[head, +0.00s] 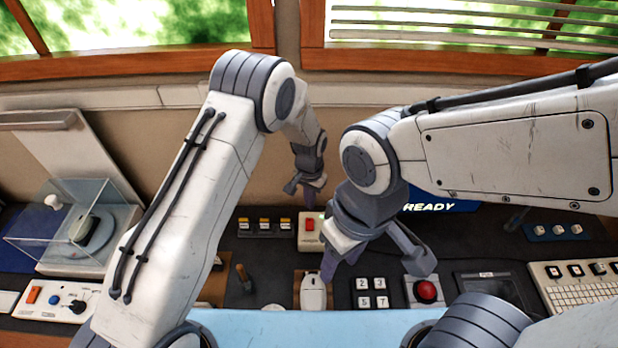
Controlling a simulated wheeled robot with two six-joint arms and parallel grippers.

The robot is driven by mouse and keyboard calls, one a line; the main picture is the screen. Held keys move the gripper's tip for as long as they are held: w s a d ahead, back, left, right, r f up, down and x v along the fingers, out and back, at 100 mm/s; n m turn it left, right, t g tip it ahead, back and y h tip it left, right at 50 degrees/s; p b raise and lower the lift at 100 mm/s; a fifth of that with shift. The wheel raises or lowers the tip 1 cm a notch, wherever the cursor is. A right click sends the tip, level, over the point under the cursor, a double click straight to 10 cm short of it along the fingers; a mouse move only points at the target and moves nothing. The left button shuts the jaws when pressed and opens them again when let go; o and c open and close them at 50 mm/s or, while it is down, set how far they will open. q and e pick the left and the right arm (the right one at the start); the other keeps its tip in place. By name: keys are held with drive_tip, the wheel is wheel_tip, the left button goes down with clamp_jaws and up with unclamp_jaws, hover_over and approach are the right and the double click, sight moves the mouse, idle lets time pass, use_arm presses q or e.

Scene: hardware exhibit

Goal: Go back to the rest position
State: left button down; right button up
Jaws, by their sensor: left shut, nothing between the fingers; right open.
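My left gripper (308,194) hangs from the arm that comes in from the left. It is shut and empty, above the back of the desk near a small white box with a red switch (310,229). My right gripper (376,266) hangs from the arm that comes in from the right. Its fingers are spread with nothing between them, above the desk near a white computer mouse (313,292) and a number keypad (371,293). The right arm hides part of a dark blue display that reads READY (430,207).
A red button (426,291) stands right of the keypad. A clear case (75,225) and a switch box (52,300) are at left. A white keyboard unit (580,285) is at right. A lever (243,277) stands left of the mouse. Windows line the back wall.

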use_arm(q)
drive_tip(key=s+d+r+b, duration=0.2)
drive_tip(key=s+r+b, duration=0.2)
drive_tip(key=s+r, duration=0.9)
drive_tip(key=s+a+r+b, duration=0.1)
drive_tip(key=s+a+r, duration=0.1)
drive_tip(key=s, duration=0.6)
drive_tip(key=s+a+r+m+h+b, duration=0.1)
drive_tip(key=s+a+r+b, duration=0.1)
drive_tip(key=s+a, duration=0.3)
drive_tip(key=s+r, duration=0.1)
drive_tip(key=s, duration=0.3)
drive_tip(key=shift+r, duration=0.15)
drive_tip(key=shift+s, duration=0.1)
